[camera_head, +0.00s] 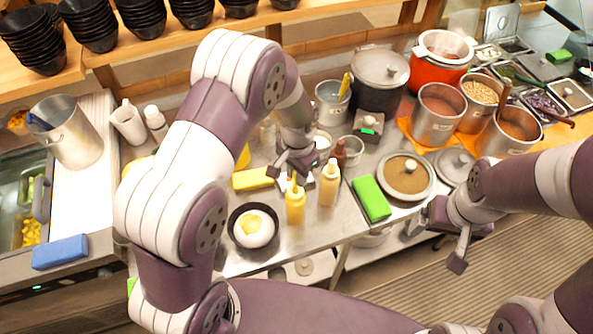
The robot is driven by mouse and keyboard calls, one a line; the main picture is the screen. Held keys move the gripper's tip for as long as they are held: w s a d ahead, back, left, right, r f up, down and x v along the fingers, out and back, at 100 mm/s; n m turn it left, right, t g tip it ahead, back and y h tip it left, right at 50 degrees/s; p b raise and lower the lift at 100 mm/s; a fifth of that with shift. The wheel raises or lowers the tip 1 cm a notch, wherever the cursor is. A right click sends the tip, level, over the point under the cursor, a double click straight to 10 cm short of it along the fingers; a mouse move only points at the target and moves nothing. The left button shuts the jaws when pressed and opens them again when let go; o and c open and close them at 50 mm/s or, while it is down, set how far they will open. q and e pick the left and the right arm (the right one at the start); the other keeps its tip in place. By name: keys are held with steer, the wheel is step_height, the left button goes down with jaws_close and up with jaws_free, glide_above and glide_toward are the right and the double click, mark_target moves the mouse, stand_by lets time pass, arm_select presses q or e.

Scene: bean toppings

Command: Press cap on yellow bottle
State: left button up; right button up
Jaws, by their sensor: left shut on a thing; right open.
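The yellow bottle (295,209) stands upright on the steel counter, with a narrow tip at its top. My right gripper (436,247) is open and empty, to the right, past the counter's front edge.
A cream bottle (329,184) stands close to the right of the yellow one. A dark bowl (235,218) with pale food sits to the left. A green block (371,198), a lidded pan (405,192) and several pots are to the right. A yellow block (252,179) lies behind the bowl.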

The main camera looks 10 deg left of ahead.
arm_select(q)
steer(key=shift+a+f+b, duration=0.2)
steer(key=shift+f+b, duration=0.3)
steer(key=shift+f, duration=0.15)
steer(key=shift+f+b, duration=0.55)
steer(key=shift+f, duration=0.25)
steer(key=shift+f+b, duration=0.3)
steer(key=shift+f, duration=0.25)
steer(key=shift+f, duration=0.2)
steer(key=o, duration=1.3)
steer(key=shift+r, duration=0.1)
